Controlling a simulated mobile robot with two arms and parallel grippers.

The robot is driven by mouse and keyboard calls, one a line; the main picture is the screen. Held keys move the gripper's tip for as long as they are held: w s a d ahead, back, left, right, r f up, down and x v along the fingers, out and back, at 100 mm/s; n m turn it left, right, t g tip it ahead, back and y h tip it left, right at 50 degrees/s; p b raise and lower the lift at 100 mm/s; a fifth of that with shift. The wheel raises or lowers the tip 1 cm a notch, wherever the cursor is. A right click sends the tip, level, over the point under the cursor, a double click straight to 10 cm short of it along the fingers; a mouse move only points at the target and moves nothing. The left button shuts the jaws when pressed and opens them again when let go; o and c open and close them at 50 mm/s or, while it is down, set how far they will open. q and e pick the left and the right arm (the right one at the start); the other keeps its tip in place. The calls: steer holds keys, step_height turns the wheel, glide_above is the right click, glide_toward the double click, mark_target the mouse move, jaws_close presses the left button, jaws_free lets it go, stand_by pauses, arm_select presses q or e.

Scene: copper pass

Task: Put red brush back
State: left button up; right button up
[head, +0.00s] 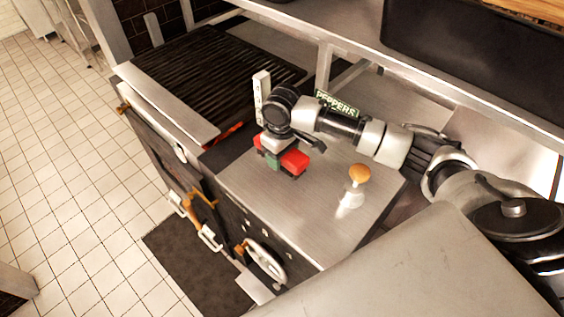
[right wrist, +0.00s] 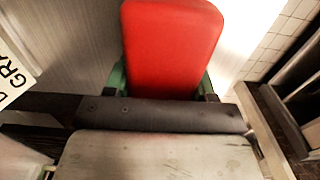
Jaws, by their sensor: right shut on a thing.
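The red brush (head: 295,161) is in my right gripper (head: 273,160), over the back left part of the steel counter. Its red body sticks out on both sides of the green finger parts. In the right wrist view the red block (right wrist: 172,45) fills the top middle, with a green piece at each side of it. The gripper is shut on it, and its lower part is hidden. I cannot tell whether the brush touches the counter. My left gripper is not in view.
The steel counter (head: 310,215) has free room in front. A white piece with an orange top (head: 358,177) stands at its right. A dark grill (head: 210,75) lies to the left. A white sign (head: 261,97) and a green PEPPERS sign (head: 337,103) stand behind. A shelf (head: 400,65) runs above.

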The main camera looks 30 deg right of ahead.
mark_target(282, 165)
step_height(282, 165, down, 3)
steer(key=shift+s+a+f+p, duration=0.1)
steer(key=shift+s+p, duration=0.05)
steer(key=shift+p, duration=0.15)
steer(key=shift+f, duration=0.3)
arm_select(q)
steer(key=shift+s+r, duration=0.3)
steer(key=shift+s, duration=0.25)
arm_select(e)
steer(key=o, duration=0.9)
steer(key=shift+f, duration=0.1)
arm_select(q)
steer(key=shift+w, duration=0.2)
